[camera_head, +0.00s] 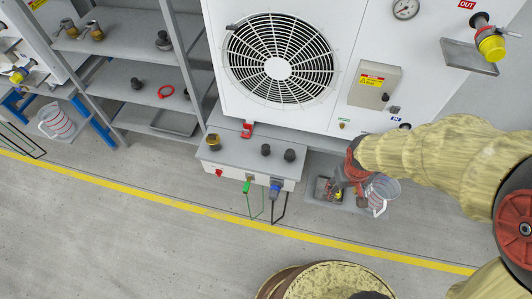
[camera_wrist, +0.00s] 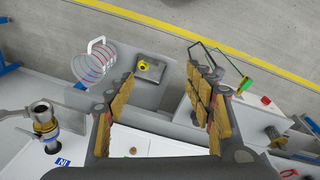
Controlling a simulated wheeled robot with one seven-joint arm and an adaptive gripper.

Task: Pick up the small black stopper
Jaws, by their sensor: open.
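Two small black stoppers, a left one (camera_head: 266,150) and a right one (camera_head: 290,155), stand on the grey ledge (camera_head: 235,155) below the fan unit in the head view. Another dark stopper-like piece (camera_head: 136,83) stands on the shelf. I cannot tell which is the task's stopper. My gripper (camera_head: 338,187) is to the right of the ledge, over a low platform. In the wrist view my gripper (camera_wrist: 162,78) has its two padded fingers wide apart with nothing held between them. The right finger hides part of the ledge; no black stopper is clear there.
A small grey tray (camera_wrist: 151,70) with a yellow-ended piece and a clear jug (camera_wrist: 98,64) with red markings stand below my gripper. A brass fitting (camera_head: 213,141) is on the ledge's left end. Plugs and hoses hang from its front. The floor beyond is clear.

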